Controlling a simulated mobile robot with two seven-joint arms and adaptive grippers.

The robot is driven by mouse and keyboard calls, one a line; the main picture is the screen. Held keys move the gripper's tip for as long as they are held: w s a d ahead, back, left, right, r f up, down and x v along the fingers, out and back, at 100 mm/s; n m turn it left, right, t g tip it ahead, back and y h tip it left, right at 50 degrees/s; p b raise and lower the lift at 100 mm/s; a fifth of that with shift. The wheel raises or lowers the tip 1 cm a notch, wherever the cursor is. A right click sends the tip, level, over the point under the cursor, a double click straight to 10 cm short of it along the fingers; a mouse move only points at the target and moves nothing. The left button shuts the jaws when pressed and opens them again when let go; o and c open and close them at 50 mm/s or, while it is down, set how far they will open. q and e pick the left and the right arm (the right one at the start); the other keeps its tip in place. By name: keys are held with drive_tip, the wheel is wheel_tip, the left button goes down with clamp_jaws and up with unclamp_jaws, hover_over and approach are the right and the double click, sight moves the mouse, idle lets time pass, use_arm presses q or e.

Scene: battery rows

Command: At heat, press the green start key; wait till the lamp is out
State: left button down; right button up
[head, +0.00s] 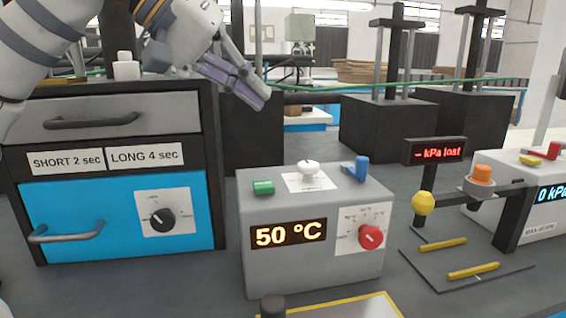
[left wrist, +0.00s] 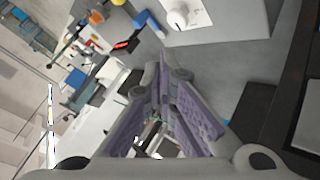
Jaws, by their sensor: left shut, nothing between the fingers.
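The grey heater box (head: 315,262) stands on the bench with a lit display (head: 288,234) reading 50 °C. The green key (head: 263,187) is on its top at the left. A white dome (head: 308,167), which looks unlit, sits on a white plate beside it; the dome also shows in the left wrist view (left wrist: 180,16). A blue lever (head: 361,168) is at the top right, and a red dial (head: 371,237) is on the front. My left gripper (head: 264,99) is shut and empty, above and behind the box, apart from the key. My right gripper is out of view.
At left is a blue-fronted cabinet (head: 110,215) with SHORT 2 sec and LONG 4 sec labels and a black dial (head: 161,220). At right are a red-lettered "kPa lost" sign (head: 435,151), a yellow ball (head: 423,203) and a 0 kPa unit (head: 520,225). Space above the box is clear.

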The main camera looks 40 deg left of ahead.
use_arm(q)
drive_tip(key=f, duration=0.1)
drive_tip(key=b, duration=0.2)
hover_over(260, 182)
drive_tip(key=shift+g, duration=0.3)
drive_tip(key=f, duration=0.7)
drive_tip(key=shift+w+f, duration=0.2)
drive_tip(key=shift+f, duration=0.2)
drive_tip(key=shift+f+b, duration=0.3)
drive_tip(key=shift+f, duration=0.25)
drive_tip(key=shift+s, duration=0.1)
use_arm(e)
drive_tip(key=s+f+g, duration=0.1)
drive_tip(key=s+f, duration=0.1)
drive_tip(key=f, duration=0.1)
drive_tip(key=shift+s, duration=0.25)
use_arm(q)
drive_tip(key=shift+f+b, duration=0.4)
drive_tip(key=shift+b, duration=0.05)
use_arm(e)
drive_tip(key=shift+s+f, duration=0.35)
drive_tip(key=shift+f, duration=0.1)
